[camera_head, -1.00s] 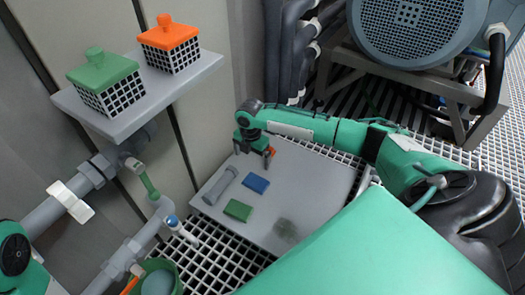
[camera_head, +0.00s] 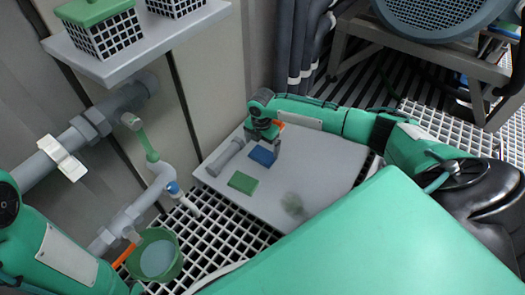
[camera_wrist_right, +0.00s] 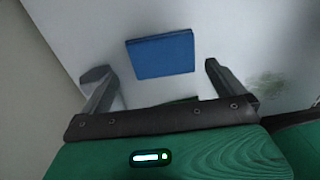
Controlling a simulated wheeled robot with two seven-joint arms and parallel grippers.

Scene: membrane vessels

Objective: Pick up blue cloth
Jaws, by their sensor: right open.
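The blue cloth (camera_head: 263,155) lies flat on the grey board (camera_head: 325,165), seen as a small blue rectangle. In the right wrist view the blue cloth (camera_wrist_right: 161,54) lies ahead of and between the fingers, with no finger touching it. My right gripper (camera_head: 262,142) is above the board just behind the cloth, its fingers apart and empty. It also shows in the right wrist view (camera_wrist_right: 157,80) with a wide gap between the fingers.
A green cloth (camera_head: 243,183) and a grey cylinder (camera_head: 225,157) lie near the blue cloth. A dark smudge (camera_head: 294,205) marks the board. A green bucket (camera_head: 157,257) stands at lower left below grey pipes. A shelf (camera_head: 150,35) holds green-lidded and other baskets.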

